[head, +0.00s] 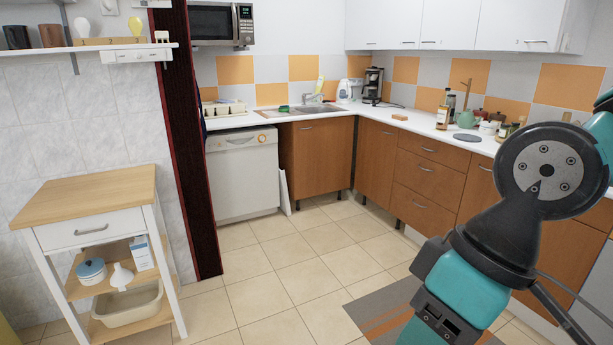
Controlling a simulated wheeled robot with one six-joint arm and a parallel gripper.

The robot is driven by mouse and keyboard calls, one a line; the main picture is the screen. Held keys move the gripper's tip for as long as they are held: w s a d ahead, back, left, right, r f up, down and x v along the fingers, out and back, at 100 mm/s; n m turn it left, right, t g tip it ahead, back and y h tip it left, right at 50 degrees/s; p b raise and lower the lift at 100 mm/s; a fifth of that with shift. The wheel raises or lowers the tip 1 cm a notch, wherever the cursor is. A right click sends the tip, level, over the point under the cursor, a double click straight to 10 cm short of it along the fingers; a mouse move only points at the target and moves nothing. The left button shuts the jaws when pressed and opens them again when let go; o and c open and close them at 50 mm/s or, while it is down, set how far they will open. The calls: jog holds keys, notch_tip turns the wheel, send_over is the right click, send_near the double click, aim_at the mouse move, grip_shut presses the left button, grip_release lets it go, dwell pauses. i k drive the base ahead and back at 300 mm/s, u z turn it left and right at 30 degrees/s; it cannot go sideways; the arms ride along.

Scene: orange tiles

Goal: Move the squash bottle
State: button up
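A bottle with a dark top, a pale label and an amber lower part (443,117) stands upright on the white worktop at the right. It may be the squash bottle, but its label is too small to read. A yellow-green bottle (319,86) stands by the sink at the back. My teal and black arm fills the right foreground, well in front of the counter. My gripper is out of view.
The white worktop (424,128) also carries a dark round mat (467,137), a green teapot (466,119), jars and a coffee maker (373,84). A wooden-topped trolley (90,196) stands at left. The tiled floor (290,262) between is clear, with a striped rug (375,307) at right.

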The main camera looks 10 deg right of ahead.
aim_at(444, 109)
jog(key=z, duration=0.05)
jog(key=i, duration=2.15)
jog(key=z, duration=0.55)
jog(key=i, duration=2.45)
jog(key=z, duration=0.85)
jog(key=i, duration=1.15)
jog(key=z, duration=0.3)
